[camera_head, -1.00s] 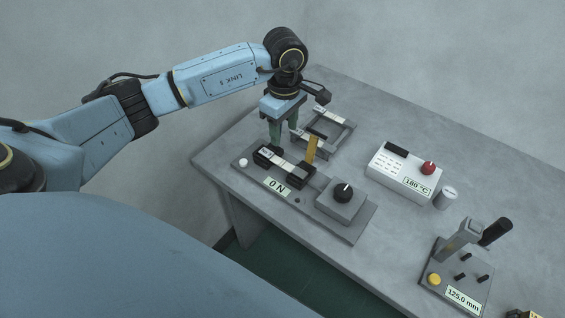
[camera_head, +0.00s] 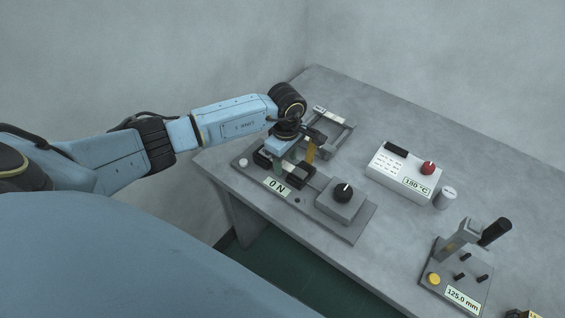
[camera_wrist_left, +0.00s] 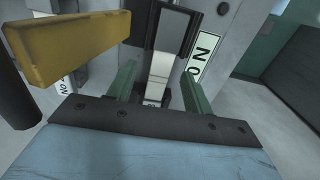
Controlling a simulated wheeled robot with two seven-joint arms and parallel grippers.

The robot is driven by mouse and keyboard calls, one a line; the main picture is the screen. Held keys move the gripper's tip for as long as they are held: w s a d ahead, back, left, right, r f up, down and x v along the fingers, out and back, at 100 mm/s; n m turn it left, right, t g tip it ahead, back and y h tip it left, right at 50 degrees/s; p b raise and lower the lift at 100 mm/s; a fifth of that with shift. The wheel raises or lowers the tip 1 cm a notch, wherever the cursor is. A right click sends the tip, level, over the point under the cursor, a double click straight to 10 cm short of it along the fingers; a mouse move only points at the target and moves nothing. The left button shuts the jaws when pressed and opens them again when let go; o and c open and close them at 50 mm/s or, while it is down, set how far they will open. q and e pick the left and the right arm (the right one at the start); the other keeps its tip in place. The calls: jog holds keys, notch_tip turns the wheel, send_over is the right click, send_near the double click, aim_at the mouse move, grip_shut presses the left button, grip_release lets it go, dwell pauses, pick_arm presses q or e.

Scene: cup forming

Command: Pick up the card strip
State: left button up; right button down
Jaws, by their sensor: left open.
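The card strip (camera_wrist_left: 160,66) is a pale narrow strip lying between the dark clamps of the tester (camera_head: 322,226), whose display reads 0 N. In the head view my left gripper and wrist hide most of the strip. My left gripper (camera_head: 284,166) is low over the clamps. In the left wrist view its two green fingers (camera_wrist_left: 159,88) stand apart, one on each side of the strip, with gaps that look clear. I cannot tell their exact height against it. My right gripper is not in view.
A yellow upright piece (camera_head: 311,152) stands close beside the gripper, large in the wrist view (camera_wrist_left: 85,45). A grey frame (camera_head: 345,128) lies behind. A knob block (camera_head: 341,203), a 180 °C box (camera_head: 391,171) and a 125.0 mm fixture (camera_head: 452,281) stand further right.

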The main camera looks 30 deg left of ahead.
pick_arm(q)
jog(key=c, duration=1.1)
jog(key=shift+o, duration=0.2)
jog(key=shift+r, duration=0.15)
